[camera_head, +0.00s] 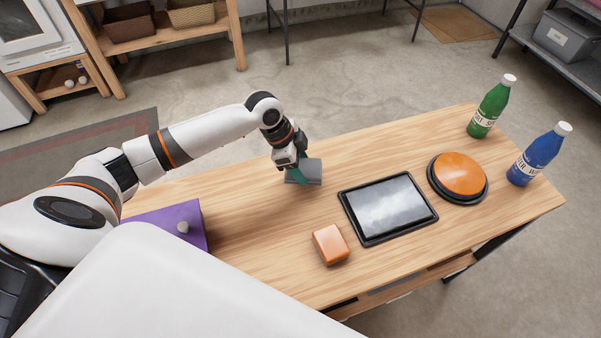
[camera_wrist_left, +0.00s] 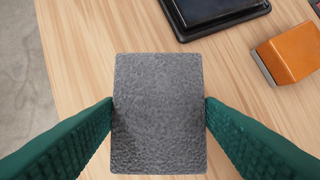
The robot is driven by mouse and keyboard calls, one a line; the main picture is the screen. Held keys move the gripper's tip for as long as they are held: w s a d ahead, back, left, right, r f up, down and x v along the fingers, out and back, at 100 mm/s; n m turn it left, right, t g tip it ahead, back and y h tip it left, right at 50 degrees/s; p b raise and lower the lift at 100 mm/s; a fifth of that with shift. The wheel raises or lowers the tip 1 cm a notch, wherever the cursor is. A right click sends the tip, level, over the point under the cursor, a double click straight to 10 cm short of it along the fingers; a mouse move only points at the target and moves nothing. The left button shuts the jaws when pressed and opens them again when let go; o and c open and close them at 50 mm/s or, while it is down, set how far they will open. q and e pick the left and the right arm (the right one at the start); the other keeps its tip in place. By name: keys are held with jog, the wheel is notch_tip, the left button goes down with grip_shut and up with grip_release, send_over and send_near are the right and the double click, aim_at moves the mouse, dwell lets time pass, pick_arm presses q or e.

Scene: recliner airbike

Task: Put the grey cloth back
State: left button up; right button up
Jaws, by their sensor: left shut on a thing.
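The grey cloth (camera_wrist_left: 158,115) is a grey rectangular piece with a rough surface, held between the two green fingers of my left gripper (camera_wrist_left: 158,112) in the left wrist view. In the head view the left gripper (camera_head: 298,170) is over the far edge of the wooden table, and the grey cloth (camera_head: 313,171) shows beside its fingers. I cannot tell whether the cloth touches the table. My right gripper is not in view.
On the table (camera_head: 265,240) are a black-framed tablet (camera_head: 388,207), an orange block (camera_head: 330,244), an orange button on a black base (camera_head: 459,175), a green bottle (camera_head: 491,106), a blue bottle (camera_head: 540,154) and a purple box (camera_head: 190,222) partly behind my arm. Bare wood surrounds the gripper.

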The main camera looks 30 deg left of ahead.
pick_arm(q)
notch_tip(320, 180, down, 4)
jog(key=shift+f, duration=0.1)
jog(key=o, duration=0.9)
jog(key=v, duration=1.2)
jog(key=shift+b, duration=0.3)
